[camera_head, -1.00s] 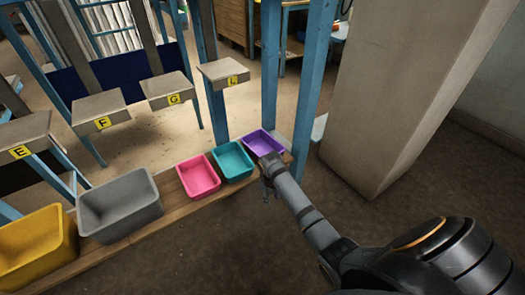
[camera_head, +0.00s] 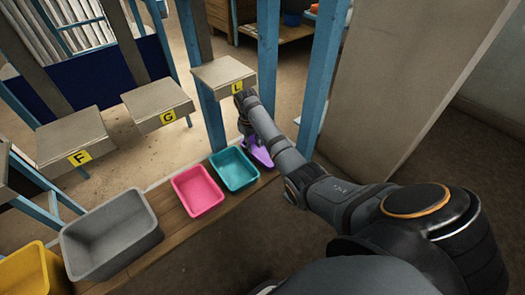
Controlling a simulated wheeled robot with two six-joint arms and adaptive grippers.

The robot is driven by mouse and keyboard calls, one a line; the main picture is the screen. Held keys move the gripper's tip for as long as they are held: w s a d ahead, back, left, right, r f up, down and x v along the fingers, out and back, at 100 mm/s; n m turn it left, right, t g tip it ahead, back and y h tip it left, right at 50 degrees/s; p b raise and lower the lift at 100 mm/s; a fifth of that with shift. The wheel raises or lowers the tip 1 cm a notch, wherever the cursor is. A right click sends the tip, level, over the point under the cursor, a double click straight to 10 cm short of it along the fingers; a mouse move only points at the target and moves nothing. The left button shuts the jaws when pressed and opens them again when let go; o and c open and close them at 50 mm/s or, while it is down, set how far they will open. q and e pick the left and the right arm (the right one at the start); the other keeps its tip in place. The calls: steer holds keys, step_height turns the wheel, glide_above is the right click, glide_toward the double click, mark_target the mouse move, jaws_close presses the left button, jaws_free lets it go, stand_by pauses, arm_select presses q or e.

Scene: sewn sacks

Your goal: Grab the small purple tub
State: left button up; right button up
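The small purple tub (camera_head: 261,156) is at the right end of the wooden plank, just right of the teal tub. Only a small part of it shows, because my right arm crosses in front of it. My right gripper (camera_head: 245,130) points down at the tub's upper left, close to it in the picture. Its fingers are small and dark, so I cannot tell whether they are open, shut or touching the tub. My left gripper is out of view.
The plank (camera_head: 178,222) also holds teal (camera_head: 235,170), pink (camera_head: 198,190), grey (camera_head: 112,236) and yellow (camera_head: 35,272) tubs. Shelves marked L (camera_head: 222,75), G (camera_head: 156,104) and F (camera_head: 72,137) stand behind. Blue posts (camera_head: 322,75) and a wide pillar (camera_head: 400,90) flank my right arm.

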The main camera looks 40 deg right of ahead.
mark_target(258, 158)
steer(key=f+b, duration=0.1)
steer(key=f, duration=0.3)
steer(key=shift+d, duration=0.2)
steer(key=f, duration=0.1)
steer(key=f+b, duration=0.1)
steer(key=f, duration=0.1)
steer(key=s+d+f+b, duration=0.1)
steer(key=shift+d+f, duration=0.1)
steer(key=shift+f, duration=0.45)
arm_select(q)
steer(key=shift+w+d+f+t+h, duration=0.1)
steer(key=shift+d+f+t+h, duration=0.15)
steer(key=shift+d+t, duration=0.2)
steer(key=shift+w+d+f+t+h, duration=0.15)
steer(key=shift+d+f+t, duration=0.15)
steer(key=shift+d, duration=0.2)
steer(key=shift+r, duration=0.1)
arm_select(e)
steer(key=shift+c, duration=0.3)
jaws_close()
